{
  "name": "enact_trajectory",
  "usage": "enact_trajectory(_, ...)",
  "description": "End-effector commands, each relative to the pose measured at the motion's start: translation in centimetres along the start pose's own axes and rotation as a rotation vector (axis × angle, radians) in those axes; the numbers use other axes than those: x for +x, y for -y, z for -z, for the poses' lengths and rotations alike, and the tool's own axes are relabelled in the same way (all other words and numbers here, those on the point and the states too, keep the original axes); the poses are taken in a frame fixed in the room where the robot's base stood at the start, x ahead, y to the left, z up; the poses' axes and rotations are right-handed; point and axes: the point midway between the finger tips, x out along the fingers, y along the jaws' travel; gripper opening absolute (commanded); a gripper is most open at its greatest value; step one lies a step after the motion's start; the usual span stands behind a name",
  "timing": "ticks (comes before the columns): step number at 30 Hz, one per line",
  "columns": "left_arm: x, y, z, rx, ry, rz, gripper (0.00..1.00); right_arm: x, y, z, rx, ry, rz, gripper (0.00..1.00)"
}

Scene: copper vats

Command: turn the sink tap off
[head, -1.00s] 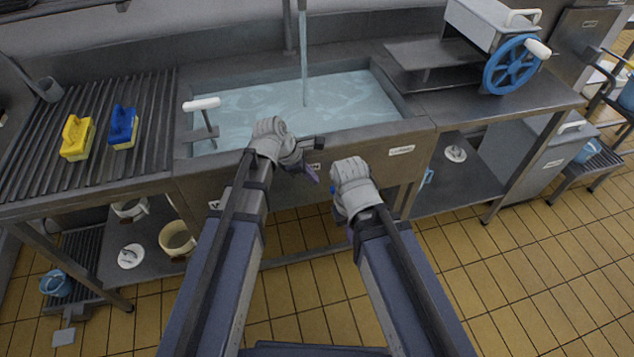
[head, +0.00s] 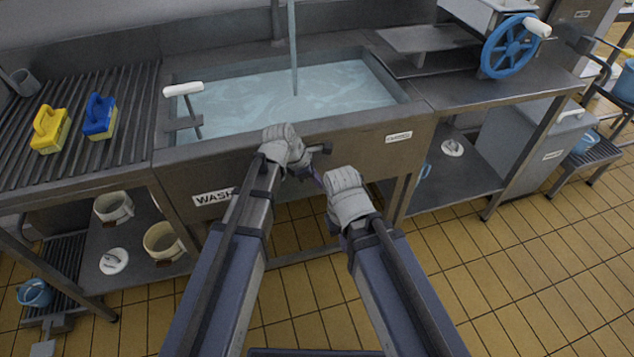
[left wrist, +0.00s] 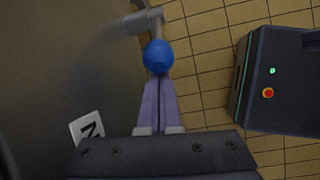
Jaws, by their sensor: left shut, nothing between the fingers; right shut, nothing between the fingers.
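Water runs in a thin stream (head: 292,50) into the full sink (head: 375,127). A grey upright pipe (head: 277,18) stands behind the stream; its top is out of frame. A small dark fitting (head: 322,149) juts from the sink's front, beside my left gripper (head: 317,177). In the left wrist view, my left gripper (left wrist: 158,78) has its purple fingers shut, with a blue ball (left wrist: 158,55) at their tips. A grey bar (left wrist: 135,22) lies just beyond; whether they touch is unclear. My right gripper (head: 346,192) is shut, right of the left one, its fingers mostly hidden.
A white-handled lever (head: 184,90) stands at the sink's left edge. Yellow (head: 50,130) and blue (head: 99,117) scrubbers lie on the ribbed drainboard (head: 75,165). A blue wheel (head: 511,48) is at the right. Pots (head: 163,240) stand below. The tiled floor (head: 500,285) in front is clear.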

Motion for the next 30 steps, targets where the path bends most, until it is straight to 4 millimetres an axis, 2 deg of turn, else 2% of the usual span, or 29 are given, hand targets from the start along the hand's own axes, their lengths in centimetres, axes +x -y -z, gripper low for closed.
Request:
enact_trajectory(7, -0.4, -0.1, -0.5, 0.001, 0.000, 0.000, 0.00, -0.6, -0.1, 0.0, 0.000, 0.000, 0.000, 0.00)
enact_trajectory(15, -1.5, -0.8, -3.3, 0.001, 0.001, 0.000, 0.00, -2.8, -0.3, -0.2, 0.000, 0.000, 0.000, 0.00)
enact_trajectory(30, -1.8, -0.7, -3.2, 0.000, 0.001, 0.000, 0.00, -3.0, -0.3, -0.2, 0.000, 0.000, 0.000, 0.00)
